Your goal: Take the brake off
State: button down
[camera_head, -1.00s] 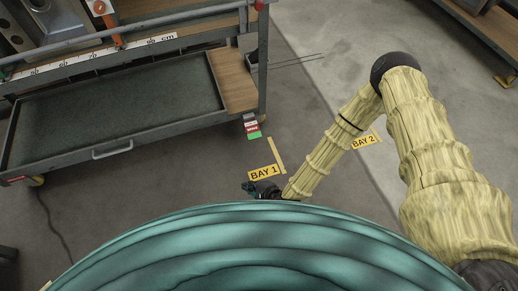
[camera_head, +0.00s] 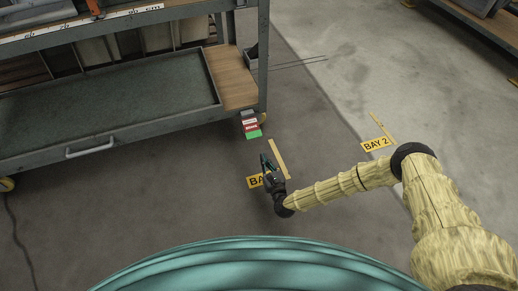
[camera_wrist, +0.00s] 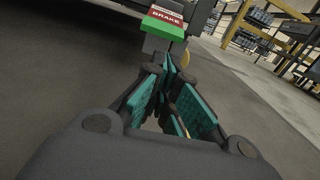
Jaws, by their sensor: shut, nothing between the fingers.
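The brake pedal (camera_head: 251,127) sits low at the cart's near right corner, with a red and white label reading BRAKE and a green part at its front. In the wrist view the pedal (camera_wrist: 166,23) is straight ahead, above the fingertips. My gripper (camera_head: 266,160) is low over the floor by the BAY 1 label, below the pedal in the picture and apart from it. Its teal-padded fingers (camera_wrist: 170,63) are shut and empty, pointing toward the pedal.
The grey cart (camera_head: 110,136) with a shelf tray and a drawer handle fills the upper left. Floor labels BAY 1 (camera_head: 255,182) and BAY 2 (camera_head: 376,144) mark the floor. Another rack stands at the top right. The floor between is clear.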

aim_at(252, 128)
jog(key=shift+w+d+f+m, duration=0.25)
jog(key=shift+w+d+m, duration=0.1)
jog(key=shift+w, duration=0.15)
jog(key=b+x, duration=0.3)
jog(key=x, duration=0.4)
jog(key=shift+w+a, duration=0.1)
jog(key=shift+w, duration=0.3)
jog(key=shift+b+x, duration=0.5)
jog(key=shift+x, duration=0.4)
jog(key=shift+r, duration=0.1)
jog(key=shift+r, duration=0.1)
